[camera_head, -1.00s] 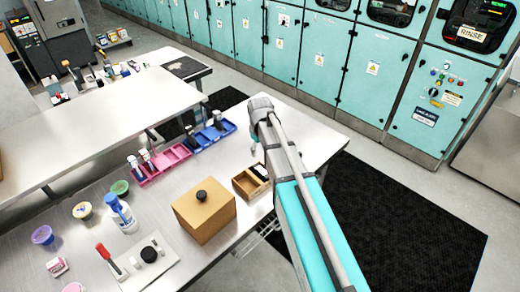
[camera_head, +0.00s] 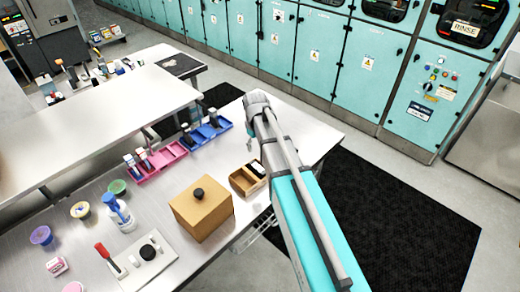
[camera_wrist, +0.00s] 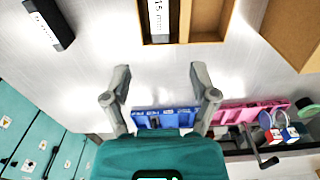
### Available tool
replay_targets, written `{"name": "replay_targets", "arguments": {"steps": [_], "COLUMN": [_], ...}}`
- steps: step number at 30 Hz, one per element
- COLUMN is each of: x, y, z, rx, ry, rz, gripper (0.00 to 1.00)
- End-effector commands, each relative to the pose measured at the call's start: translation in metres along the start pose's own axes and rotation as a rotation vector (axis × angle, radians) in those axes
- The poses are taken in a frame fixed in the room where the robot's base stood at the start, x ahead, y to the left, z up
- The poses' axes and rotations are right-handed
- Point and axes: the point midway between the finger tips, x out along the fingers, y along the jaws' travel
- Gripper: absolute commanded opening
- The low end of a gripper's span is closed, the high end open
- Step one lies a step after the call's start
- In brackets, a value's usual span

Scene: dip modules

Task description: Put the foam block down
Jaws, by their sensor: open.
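My gripper (camera_wrist: 160,72) is open in the wrist view, with nothing between its fingers. In the head view it is mostly hidden behind my arm. A black block with a white label (camera_wrist: 48,22) lies on the bare bench at the upper left of the wrist view, apart from the fingers. Another dark block with a white "15 mm" label (camera_wrist: 158,16) lies in one compartment of an open brown tray (camera_wrist: 206,38), beyond the fingertips. The tray also shows in the head view (camera_head: 240,188). I cannot tell from the labels which block is the foam block.
A blue bin (camera_head: 208,133) and a pink bin (camera_head: 160,162) stand in a row left of my gripper. A brown box with a black knob (camera_head: 203,212) stands near the tray. Tubs, a bottle and a red-handled tool stand at the left.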

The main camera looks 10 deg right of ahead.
Motion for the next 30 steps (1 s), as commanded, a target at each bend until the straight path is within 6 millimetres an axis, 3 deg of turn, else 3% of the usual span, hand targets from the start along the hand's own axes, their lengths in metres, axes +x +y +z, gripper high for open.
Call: {"name": "replay_targets", "arguments": {"steps": [5, 15, 18, 22, 30], "x": [0.0, 0.0, 0.0, 0.0, 0.0], "y": [-0.007, -0.04, -0.048, -0.051, -0.051], "z": [0.03, 0.144, 0.167, 0.18, 0.18], "rx": [0.07, 0.411, 0.492, 0.548, 0.557], "ry": [0.0, -0.002, -0.002, -0.002, -0.003], "rz": [-0.001, -0.004, -0.004, -0.005, -0.005], "gripper": [0.76, 0.76, 0.76, 0.76, 0.76]}}
